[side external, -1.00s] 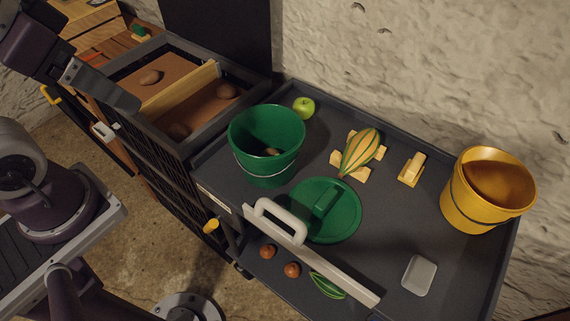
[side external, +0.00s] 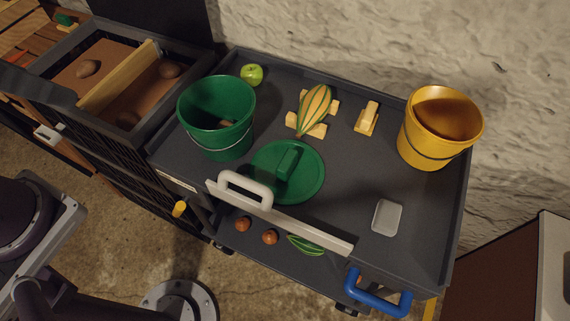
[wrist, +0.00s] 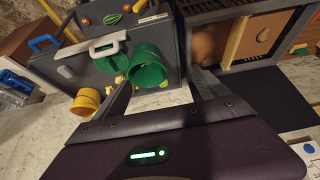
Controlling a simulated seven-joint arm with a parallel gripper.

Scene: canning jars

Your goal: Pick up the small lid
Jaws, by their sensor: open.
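A round green lid (side external: 307,185) with a raised block handle lies flat on the dark cart top, in front of the green bucket (side external: 216,112). A small pale rectangular piece (side external: 387,217) lies flat near the cart's right end; it also shows in the wrist view (wrist: 66,71). I cannot tell for sure which of the two is the small lid. My gripper (wrist: 162,80) is open and empty in the wrist view, its fingers well apart. It is away from both pieces, and the green bucket appears beyond the fingers. The side view does not clearly show my gripper.
The yellow bucket (side external: 437,135) stands at the cart's right. A striped squash (side external: 315,108), a yellow block (side external: 367,118) and a green apple (side external: 252,75) lie at the back. A white handle (side external: 244,188) rises at the front edge. The area around the pale piece is clear.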

